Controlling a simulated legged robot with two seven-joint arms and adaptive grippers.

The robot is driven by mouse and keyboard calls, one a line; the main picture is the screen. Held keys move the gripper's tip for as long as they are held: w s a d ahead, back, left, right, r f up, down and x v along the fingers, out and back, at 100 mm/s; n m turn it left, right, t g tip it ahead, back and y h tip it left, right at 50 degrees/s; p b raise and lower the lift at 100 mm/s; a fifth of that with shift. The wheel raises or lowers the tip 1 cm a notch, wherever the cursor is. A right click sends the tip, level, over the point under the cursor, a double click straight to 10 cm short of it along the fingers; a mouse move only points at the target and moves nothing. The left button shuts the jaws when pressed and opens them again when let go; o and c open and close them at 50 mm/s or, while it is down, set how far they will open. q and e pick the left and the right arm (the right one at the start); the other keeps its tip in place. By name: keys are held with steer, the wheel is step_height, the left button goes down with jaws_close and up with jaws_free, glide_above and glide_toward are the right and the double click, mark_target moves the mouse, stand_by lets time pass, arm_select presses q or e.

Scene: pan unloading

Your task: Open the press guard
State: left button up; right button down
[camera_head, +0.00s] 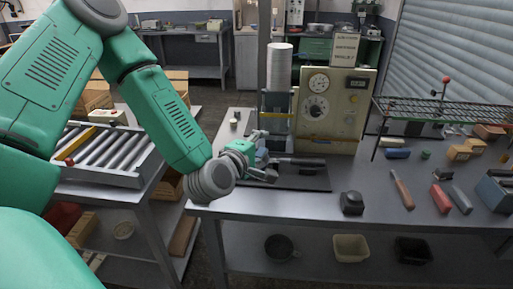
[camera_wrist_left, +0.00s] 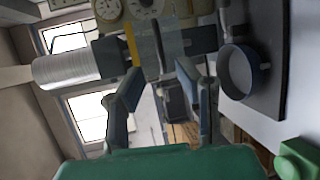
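The press (camera_head: 279,68) stands at the back of the workbench, with a pale ribbed cylinder on top and a beige control panel (camera_head: 331,108) beside it. Its guard (camera_head: 276,104) looks like a clear panel low on the front; its exact position is hard to tell. In the left wrist view the cylinder (camera_wrist_left: 66,69) lies sideways and the clear guard (camera_wrist_left: 149,50) is beyond the fingers. My left gripper (camera_head: 266,153) is in front of the press. My right gripper is out of view.
A dark mat (camera_head: 312,181) lies before the press; a round pan (camera_wrist_left: 239,71) shows on it in the wrist view. A small black object (camera_head: 352,203) sits near the bench edge. Tools lie at right beneath a wire rack (camera_head: 440,110). A roller tray (camera_head: 110,158) is at left.

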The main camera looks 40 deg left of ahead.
arm_select(q)
steer(key=shift+v, duration=1.7)
steer(key=shift+d, duration=0.1)
